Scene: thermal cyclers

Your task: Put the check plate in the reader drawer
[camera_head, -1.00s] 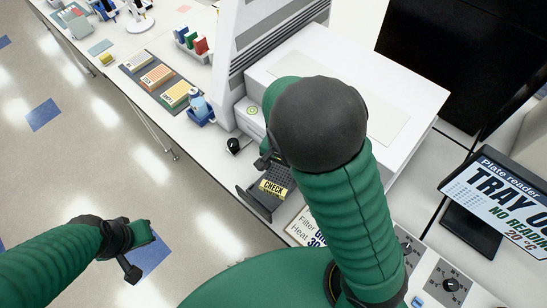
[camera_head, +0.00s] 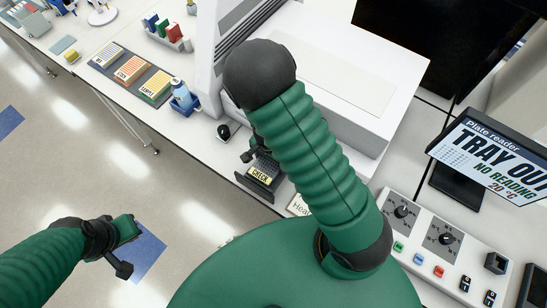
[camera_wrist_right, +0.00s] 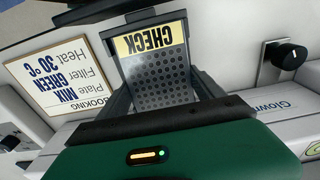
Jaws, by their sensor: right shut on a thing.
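The check plate (camera_head: 262,172) is dark, with rows of wells and a yellow CHECK label. It lies in or just over the pulled-out dark reader drawer (camera_head: 250,187); I cannot tell whether it is fully seated. My right gripper (camera_head: 256,150) is shut on the plate, its fingers largely hidden by my arm and by its own body. In the right wrist view the plate (camera_wrist_right: 160,75) lies between dark side walls, label at the far end. My left gripper (camera_head: 122,248) hangs over the floor at lower left, far from the drawer; its jaw opening is unclear.
The white reader (camera_head: 335,90) stands behind the drawer. Its screen (camera_head: 490,155) reads TRAY OUT, NO READING. A control panel (camera_head: 440,245) is at right. Other labelled plates sit on a dark mat (camera_head: 108,79). A booking card (camera_wrist_right: 60,75) and a black knob (camera_wrist_right: 289,54) flank the drawer.

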